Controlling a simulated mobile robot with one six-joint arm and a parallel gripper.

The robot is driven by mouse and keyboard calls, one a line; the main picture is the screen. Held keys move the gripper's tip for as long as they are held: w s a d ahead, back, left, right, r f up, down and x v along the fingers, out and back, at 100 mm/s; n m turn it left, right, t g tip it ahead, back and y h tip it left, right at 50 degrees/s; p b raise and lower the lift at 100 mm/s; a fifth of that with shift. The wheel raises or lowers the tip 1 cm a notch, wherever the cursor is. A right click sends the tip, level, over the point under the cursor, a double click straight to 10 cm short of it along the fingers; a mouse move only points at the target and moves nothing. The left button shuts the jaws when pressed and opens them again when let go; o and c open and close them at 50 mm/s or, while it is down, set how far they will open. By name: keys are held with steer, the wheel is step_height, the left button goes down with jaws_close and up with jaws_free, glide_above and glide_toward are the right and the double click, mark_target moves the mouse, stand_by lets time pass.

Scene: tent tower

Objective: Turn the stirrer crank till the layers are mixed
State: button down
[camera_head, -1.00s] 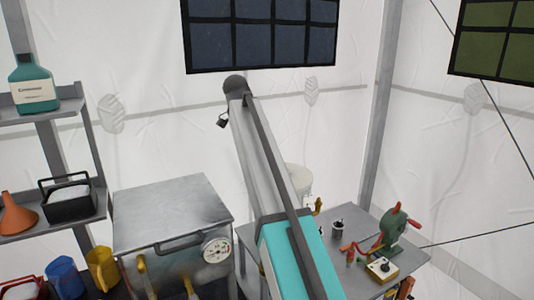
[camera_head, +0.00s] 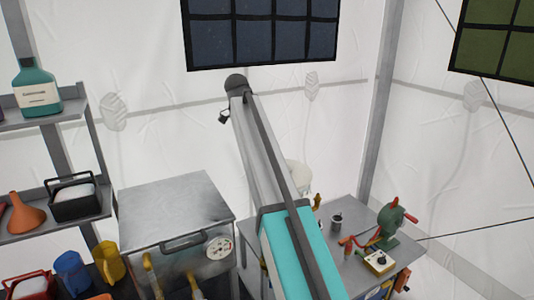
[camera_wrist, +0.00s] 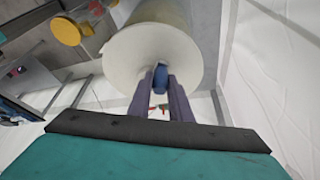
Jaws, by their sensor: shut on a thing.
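A pale round vessel (camera_wrist: 135,50), seen end on, fills the upper middle of the wrist view. A blue crank grip (camera_wrist: 161,73) shows against its face. My gripper (camera_wrist: 160,78) is shut on this blue grip, one dark finger on each side. The rest of the crank and the layers inside the vessel cannot be made out. In the head view a pale rounded vessel (camera_head: 301,175) shows partly behind my arm, which hides my gripper and the crank there.
A metal table (camera_head: 340,258) at right holds a grey cup (camera_head: 337,221), a green machine with red handles (camera_head: 390,221) and a yellow box with a knob (camera_head: 379,261). A metal cabinet with a gauge (camera_head: 172,215) and a shelf (camera_head: 60,225) stand at left.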

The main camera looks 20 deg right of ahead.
steer(key=c, duration=1.6)
jaws_free()
steer(key=shift+d, duration=0.1)
